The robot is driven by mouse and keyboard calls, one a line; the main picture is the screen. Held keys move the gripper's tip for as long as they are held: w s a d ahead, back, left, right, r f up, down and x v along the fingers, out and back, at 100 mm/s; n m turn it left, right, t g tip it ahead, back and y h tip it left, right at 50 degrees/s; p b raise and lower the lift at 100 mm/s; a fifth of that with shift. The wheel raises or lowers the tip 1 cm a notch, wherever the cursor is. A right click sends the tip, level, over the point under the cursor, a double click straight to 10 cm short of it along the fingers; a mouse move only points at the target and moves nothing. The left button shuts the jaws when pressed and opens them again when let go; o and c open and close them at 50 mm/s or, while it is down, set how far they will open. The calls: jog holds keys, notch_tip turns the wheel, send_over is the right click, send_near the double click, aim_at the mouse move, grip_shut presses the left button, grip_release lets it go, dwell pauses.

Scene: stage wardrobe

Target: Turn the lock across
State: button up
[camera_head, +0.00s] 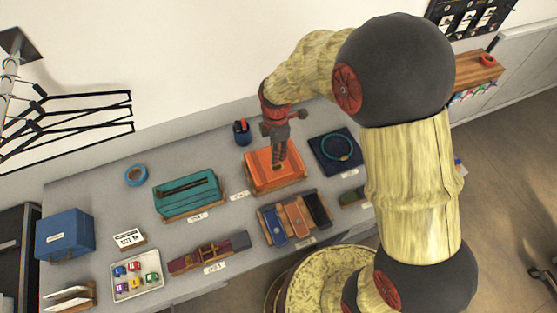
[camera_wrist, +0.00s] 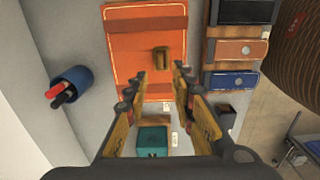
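An orange panel (camera_head: 258,181) on a wooden base lies on the grey table. It fills the upper middle of the wrist view (camera_wrist: 128,38). A small brass lock (camera_wrist: 162,60) stands on the panel, its knob looking longer up and down that view. My gripper (camera_head: 279,160) is above the panel, pointing down. In the wrist view my gripper (camera_wrist: 157,78) is open, with a finger to each side and the lock just past the fingertips, between their lines. I cannot tell any contact. In the head view my gripper largely hides the lock.
A teal case (camera_head: 187,195) lies left of the panel, and a dark blue board with a ring (camera_head: 338,150) lies right. A blue cup with pens (camera_head: 242,132) stands behind. A strap board (camera_head: 295,218) lies in front. A blue box (camera_head: 64,235) stands far left.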

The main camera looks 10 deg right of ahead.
aim_at(277, 166)
notch_tip(277, 166, down, 8)
jog(key=shift+r, duration=0.2)
dwell(0.3)
grip_shut()
dwell(0.5)
